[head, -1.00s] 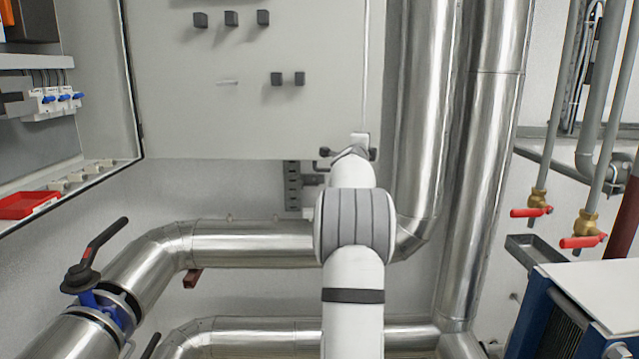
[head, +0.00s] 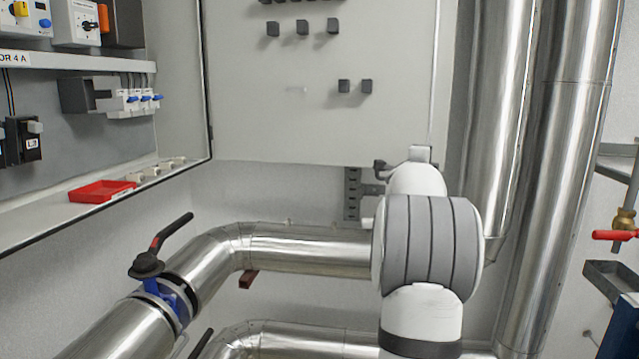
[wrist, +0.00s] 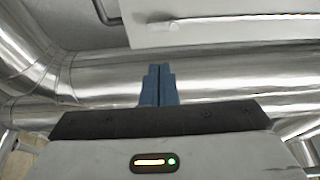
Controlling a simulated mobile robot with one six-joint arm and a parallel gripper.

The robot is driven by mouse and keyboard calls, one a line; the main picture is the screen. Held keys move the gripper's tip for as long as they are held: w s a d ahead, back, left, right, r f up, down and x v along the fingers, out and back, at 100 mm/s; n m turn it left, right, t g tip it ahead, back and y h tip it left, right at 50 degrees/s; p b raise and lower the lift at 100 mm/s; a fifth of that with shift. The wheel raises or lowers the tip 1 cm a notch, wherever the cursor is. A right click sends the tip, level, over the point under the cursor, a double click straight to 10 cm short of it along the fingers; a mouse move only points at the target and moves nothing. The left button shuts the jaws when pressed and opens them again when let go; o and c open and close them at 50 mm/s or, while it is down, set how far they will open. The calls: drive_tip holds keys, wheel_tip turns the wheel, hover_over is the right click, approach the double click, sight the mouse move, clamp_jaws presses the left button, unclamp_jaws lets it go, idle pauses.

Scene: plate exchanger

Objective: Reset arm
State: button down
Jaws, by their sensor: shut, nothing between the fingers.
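My arm (head: 425,245) rises from the bottom of the head view, right of the middle, in front of the silver pipes. Its far end covers my gripper there, so the fingers do not show in that view. In the wrist view my gripper (wrist: 158,70) has two blue fingers pressed together with nothing between them. Behind the fingers in that view lies a silver pipe (wrist: 240,78).
An open cabinet holds a red tray (head: 102,191) at left. Its grey door (head: 320,120) hangs behind my arm. A black-handled valve (head: 160,255) sits on a silver pipe at lower left. A red-handled valve (head: 615,235) is at the right edge.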

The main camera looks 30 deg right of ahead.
drive_tip(key=w+a+f+n+t+y, duration=0.1)
drive_tip(key=w+a+n+t+y, duration=0.2)
drive_tip(key=a, duration=0.5)
drive_tip(key=w+a+f+n+y, duration=0.2)
drive_tip(key=a+n+y, duration=0.1)
drive_tip(key=a+n, duration=0.3)
drive_tip(key=s+a+f+n+y, duration=0.1)
drive_tip(key=a+f+n+y, duration=0.25)
drive_tip(key=a, duration=0.65)
drive_tip(key=s+a+f+n+y, duration=0.2)
drive_tip(key=a+f+n+y, duration=0.15)
drive_tip(key=a, duration=0.75)
drive_tip(key=s+a+f+n+g+y, duration=0.35)
drive_tip(key=s+a+f+n, duration=0.5)
drive_tip(key=s+a, duration=0.45)
drive_tip(key=s+a+f+n+g, duration=0.2)
drive_tip(key=s+a+f, duration=0.1)
drive_tip(key=s, duration=0.4)
drive_tip(key=s+a+f+n+g, duration=0.3)
drive_tip(key=s+f, duration=0.2)
drive_tip(key=s, duration=0.3)
drive_tip(key=shift+f+g+h, duration=0.25)
drive_tip(key=shift+g+h, duration=0.1)
drive_tip(key=shift+h, duration=0.1)
